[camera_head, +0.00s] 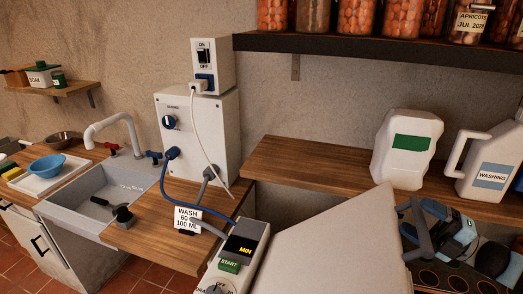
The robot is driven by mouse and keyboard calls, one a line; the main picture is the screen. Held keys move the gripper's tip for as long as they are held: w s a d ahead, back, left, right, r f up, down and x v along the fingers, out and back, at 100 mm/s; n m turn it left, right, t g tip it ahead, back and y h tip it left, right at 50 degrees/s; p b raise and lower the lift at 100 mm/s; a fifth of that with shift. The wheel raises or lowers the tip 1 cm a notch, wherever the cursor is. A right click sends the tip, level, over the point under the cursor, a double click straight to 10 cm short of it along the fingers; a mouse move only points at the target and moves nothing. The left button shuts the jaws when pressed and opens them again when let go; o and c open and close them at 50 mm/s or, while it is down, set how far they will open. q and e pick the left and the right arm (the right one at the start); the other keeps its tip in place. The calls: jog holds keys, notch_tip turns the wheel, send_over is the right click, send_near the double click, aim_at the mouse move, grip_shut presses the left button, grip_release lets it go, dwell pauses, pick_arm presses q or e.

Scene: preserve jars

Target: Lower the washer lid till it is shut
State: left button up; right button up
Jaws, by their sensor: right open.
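The washer lid (335,245) is a large pale flat panel at the bottom centre. It stands at a slant, with its upper corner and right edge raised, so it looks partly open. The washer's control panel (240,255), with a green START button and a small display reading MIN, is just left of the lid. My right gripper (413,226) is open, with grey fingers at the lid's raised right edge. Whether it touches the lid I cannot tell. The washer's opening is hidden. My left gripper is not in view.
A wooden shelf (300,165) behind the lid holds a white jug with a green label (408,150) and a WASHING bottle (490,165). A sink (100,195) and white ON/OFF box (203,65) with hoses are left. Jars line the dark upper shelf (350,44).

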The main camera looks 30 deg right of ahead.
jog(key=shift+f, duration=0.1)
jog(key=shift+o, duration=1.3)
jog(key=shift+p+v, duration=0.55)
jog(key=shift+v, duration=0.3)
jog(key=p+v, duration=0.1)
jog(key=v, duration=0.4)
jog(key=shift+w, duration=0.1)
